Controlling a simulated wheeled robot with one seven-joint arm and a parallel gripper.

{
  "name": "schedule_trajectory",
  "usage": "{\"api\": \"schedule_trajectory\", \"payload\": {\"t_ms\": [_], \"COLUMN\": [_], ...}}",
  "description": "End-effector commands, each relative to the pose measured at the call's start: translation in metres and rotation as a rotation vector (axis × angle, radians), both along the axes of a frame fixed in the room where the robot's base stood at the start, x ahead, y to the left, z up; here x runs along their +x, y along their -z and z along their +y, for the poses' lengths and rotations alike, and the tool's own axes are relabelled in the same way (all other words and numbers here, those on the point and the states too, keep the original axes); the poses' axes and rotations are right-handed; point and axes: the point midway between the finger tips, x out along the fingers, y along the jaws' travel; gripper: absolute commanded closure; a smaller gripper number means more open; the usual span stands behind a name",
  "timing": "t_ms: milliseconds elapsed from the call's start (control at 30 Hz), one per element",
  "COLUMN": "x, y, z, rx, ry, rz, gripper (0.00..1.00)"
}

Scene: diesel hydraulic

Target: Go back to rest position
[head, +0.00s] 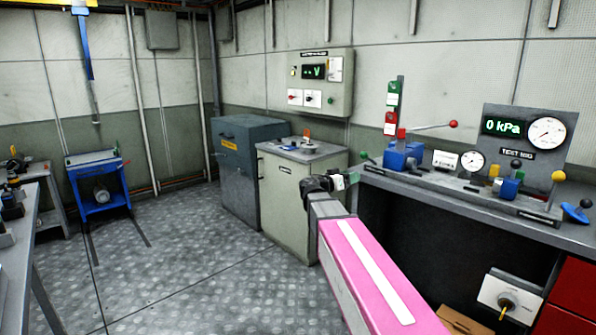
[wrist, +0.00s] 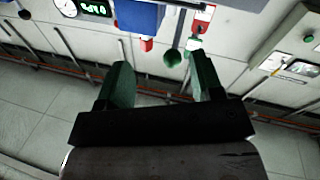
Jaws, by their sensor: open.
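My gripper (wrist: 160,80) is open in the wrist view, with its two dark green fingers apart and nothing between them. In the head view my pink arm reaches forward from the lower right, and my gripper (head: 350,178) is at its far end, small and partly hidden by the wrist. It appears in front of the left end of the workbench (head: 450,192), beside the pale cabinet (head: 285,200). I cannot tell its exact distance from them.
The bench carries a blue pump (head: 403,157) with a red-knobbed lever, a gauge panel (head: 527,140) reading 0 kPa and a blue valve (head: 509,187). A control panel (head: 320,82) hangs on the wall. A blue stand (head: 98,185) is at left. The middle floor (head: 190,255) is clear.

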Motion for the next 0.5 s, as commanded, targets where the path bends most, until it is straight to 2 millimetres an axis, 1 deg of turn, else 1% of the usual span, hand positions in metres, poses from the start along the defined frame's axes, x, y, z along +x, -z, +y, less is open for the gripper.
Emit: {"api": "schedule_trajectory", "payload": {"t_ms": [33, 67, 100, 167, 200, 233, 267, 300, 367, 400, 467, 500], "x": [-0.009, -0.014, -0.020, -0.031, -0.039, -0.045, -0.052, -0.062, -0.076, -0.087, -0.103, -0.114], "y": [0.021, 0.034, 0.053, 0.081, 0.101, 0.116, 0.130, 0.150, 0.179, 0.197, 0.223, 0.239], "z": [-0.006, -0.008, -0.012, -0.016, -0.017, -0.017, -0.017, -0.017, -0.014, -0.012, -0.006, -0.001], "rx": [0.041, 0.072, 0.112, 0.176, 0.220, 0.255, 0.290, 0.340, 0.413, 0.463, 0.537, 0.587], "ry": [0.011, 0.015, 0.020, 0.021, 0.019, 0.014, 0.008, -0.004, -0.029, -0.051, -0.090, -0.121], "rz": [0.068, 0.114, 0.180, 0.280, 0.351, 0.405, 0.459, 0.531, 0.637, 0.706, 0.804, 0.868], "gripper": [0.40, 0.40, 0.40, 0.40, 0.40, 0.40, 0.40, 0.40, 0.40, 0.40, 0.40, 0.40]}}
